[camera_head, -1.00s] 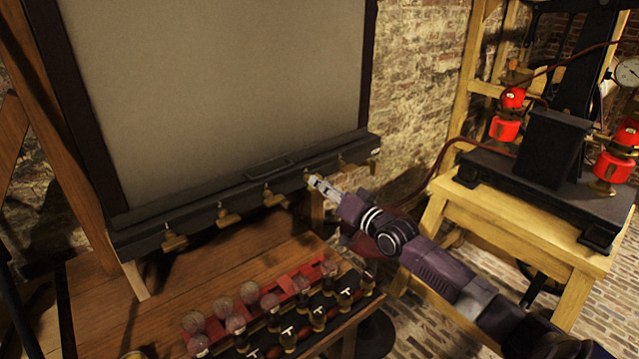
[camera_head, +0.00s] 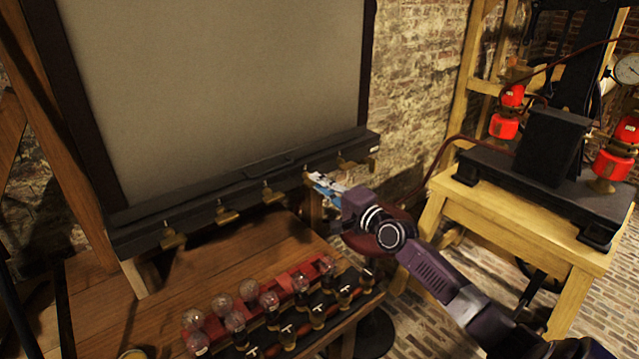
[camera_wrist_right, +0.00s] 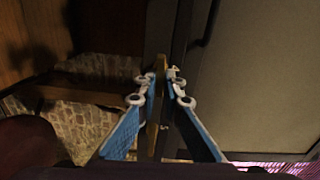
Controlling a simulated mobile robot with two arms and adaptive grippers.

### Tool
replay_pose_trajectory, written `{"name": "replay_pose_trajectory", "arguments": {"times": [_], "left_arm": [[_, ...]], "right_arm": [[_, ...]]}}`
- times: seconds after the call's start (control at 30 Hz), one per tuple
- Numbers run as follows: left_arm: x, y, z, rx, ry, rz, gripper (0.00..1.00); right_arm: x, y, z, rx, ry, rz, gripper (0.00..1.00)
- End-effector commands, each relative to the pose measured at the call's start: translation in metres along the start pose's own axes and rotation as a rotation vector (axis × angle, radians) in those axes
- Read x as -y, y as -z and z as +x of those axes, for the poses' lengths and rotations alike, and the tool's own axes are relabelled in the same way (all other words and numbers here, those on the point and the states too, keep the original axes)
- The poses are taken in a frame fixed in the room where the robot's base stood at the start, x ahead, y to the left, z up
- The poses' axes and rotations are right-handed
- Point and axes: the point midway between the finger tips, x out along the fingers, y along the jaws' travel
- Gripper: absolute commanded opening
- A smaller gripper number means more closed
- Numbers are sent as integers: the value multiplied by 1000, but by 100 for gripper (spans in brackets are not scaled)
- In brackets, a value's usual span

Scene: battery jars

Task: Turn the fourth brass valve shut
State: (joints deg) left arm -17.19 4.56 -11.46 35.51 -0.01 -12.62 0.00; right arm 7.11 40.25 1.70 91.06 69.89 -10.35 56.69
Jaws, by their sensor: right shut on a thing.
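Several brass valves hang in a row along the dark rail (camera_head: 200,203) under the large grey panel. The first (camera_head: 172,238), second (camera_head: 226,214), third (camera_head: 271,194) and fifth (camera_head: 350,164) show clearly. The fourth brass valve is mostly hidden by my right gripper (camera_head: 314,177) in the head view. In the right wrist view, my right gripper (camera_wrist_right: 162,80) is shut on the brass piece of the fourth valve (camera_wrist_right: 155,108), between its blue-padded fingers. How far the valve is turned cannot be told. My left gripper is not in view.
Below the rail, a wooden table (camera_head: 205,264) carries a red rack with several glass bulbs (camera_head: 248,290) and a row of small dark fittings with T labels. A press with red cylinders stands on a yellow wooden stand (camera_head: 520,235) at the right.

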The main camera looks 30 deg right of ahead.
Motion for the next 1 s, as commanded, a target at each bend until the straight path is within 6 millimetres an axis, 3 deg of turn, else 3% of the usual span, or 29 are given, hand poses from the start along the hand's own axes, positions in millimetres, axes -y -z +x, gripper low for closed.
{"name": "replay_pose_trajectory", "arguments": {"times": [0.73, 0.77, 0.9, 1.0], "left_arm": [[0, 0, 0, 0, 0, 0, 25], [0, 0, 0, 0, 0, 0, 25], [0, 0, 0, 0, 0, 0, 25], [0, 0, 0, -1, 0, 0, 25]], "right_arm": [[1, 1, 0, -1, 2, 88, 0], [1, 1, 0, -1, 2, 88, 10], [0, 0, 0, -1, 2, 87, 25], [0, 0, 0, -1, 1, 86, 25]]}}
